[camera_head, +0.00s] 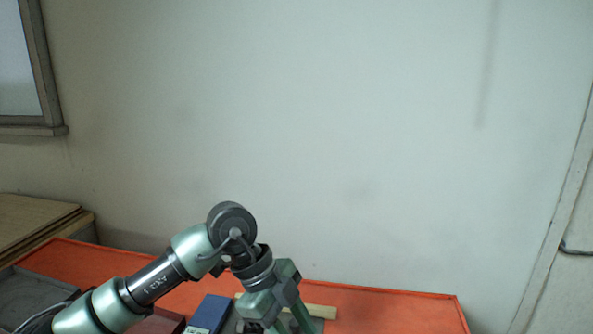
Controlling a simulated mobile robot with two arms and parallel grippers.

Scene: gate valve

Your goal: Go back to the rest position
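My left arm comes in from the left over the orange table, bends at a high elbow, and points down. The body of my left gripper (272,305) shows at the bottom edge. Its fingertips cannot be made out, so I cannot tell if it is open or shut. A green part beside it runs out of the picture; I cannot tell whether it belongs to the gripper or to a valve. No gate valve can be clearly made out. My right gripper is not in view.
The orange table (400,310) has clear room at its right. A blue box (208,314), a pale wooden bar (322,311) and a dark red tray (160,321) lie near my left arm. A grey tray (35,297) is at the left. A plain wall stands behind.

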